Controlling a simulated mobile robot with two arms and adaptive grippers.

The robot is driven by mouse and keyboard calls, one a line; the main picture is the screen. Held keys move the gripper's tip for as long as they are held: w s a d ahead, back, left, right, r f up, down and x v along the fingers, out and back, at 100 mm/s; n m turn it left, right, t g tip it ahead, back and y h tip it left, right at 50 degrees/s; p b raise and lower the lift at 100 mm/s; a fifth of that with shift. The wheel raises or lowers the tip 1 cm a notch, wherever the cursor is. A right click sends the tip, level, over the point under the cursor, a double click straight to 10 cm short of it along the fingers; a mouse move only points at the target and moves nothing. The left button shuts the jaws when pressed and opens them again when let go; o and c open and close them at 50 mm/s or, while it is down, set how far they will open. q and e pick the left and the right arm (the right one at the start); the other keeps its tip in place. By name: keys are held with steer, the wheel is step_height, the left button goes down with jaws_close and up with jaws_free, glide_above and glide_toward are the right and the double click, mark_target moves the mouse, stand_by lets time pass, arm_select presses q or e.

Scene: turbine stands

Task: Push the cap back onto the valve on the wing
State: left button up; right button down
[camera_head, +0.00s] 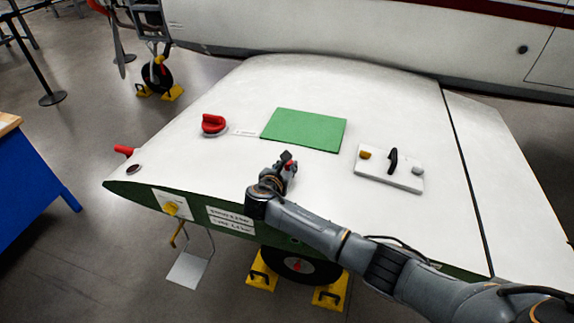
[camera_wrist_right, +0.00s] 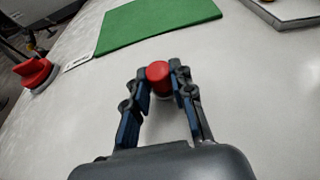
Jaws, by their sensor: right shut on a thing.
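My right gripper (camera_head: 288,163) is over the white wing (camera_head: 230,95), in front of the green mat. In the right wrist view its fingertips (camera_wrist_right: 160,78) are shut on a small red cap (camera_wrist_right: 158,73), with a finger on each side. My left gripper is not in view.
A green mat (camera_head: 305,130) lies behind the gripper. A larger red knob (camera_head: 213,123) stands to its left. A white plate (camera_head: 390,178) with small fittings, one a black handle (camera_head: 393,160), is to the right. A dark round fitting (camera_head: 133,169) is near the wing's left end.

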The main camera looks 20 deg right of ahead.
steer(key=shift+s+f, duration=0.25)
steer(key=shift+f, duration=0.4)
steer(key=c, duration=1.1)
jaws_free()
steer(key=shift+o, duration=0.2)
steer(key=shift+w, duration=0.2)
steer(key=shift+o, duration=0.8)
steer(key=shift+r, duration=0.15)
steer(key=shift+r, duration=0.15)
